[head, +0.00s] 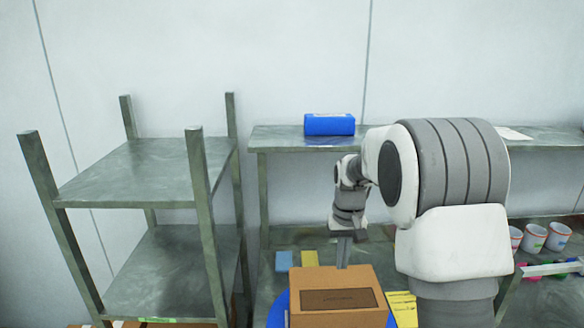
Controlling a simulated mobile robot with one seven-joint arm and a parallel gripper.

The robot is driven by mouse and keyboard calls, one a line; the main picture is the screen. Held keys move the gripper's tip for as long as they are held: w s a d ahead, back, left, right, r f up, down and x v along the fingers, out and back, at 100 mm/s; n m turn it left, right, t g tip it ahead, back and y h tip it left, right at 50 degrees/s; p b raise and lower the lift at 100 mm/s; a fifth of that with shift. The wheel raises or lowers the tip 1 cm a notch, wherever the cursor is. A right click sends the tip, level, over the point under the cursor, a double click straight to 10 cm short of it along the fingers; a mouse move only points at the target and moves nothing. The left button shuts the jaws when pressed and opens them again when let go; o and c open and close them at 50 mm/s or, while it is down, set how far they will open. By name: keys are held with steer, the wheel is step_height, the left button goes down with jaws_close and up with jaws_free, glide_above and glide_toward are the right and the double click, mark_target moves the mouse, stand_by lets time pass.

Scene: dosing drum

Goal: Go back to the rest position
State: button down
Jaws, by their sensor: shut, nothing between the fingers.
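My gripper (343,252) points down and its fingers are shut with nothing between them. It is above and just behind the cardboard box (338,303) as seen from the head, and the box hides what lies below the fingertips. My arm reaches in from the right and covers part of the bench. Whether the fingertips touch the box cannot be told.
A blue box (329,124) lies on the upper shelf (275,138). A metal rack (140,168) stands at left with empty upper boards. Several white cups (534,238) stand at right. Blue (284,261) and yellow (309,258) pieces lie behind the cardboard box.

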steer(key=s+r+t, duration=0.2)
steer(key=s+r, duration=0.5)
steer(key=s, duration=0.3)
steer(key=s+r+t, duration=0.2)
steer(key=s+r, duration=0.6)
steer(key=s, duration=0.2)
steer(key=s+f+t, duration=0.1)
steer(key=s, duration=0.8)
steer(key=shift+s+f, duration=0.15)
steer(key=shift+f, duration=0.15)
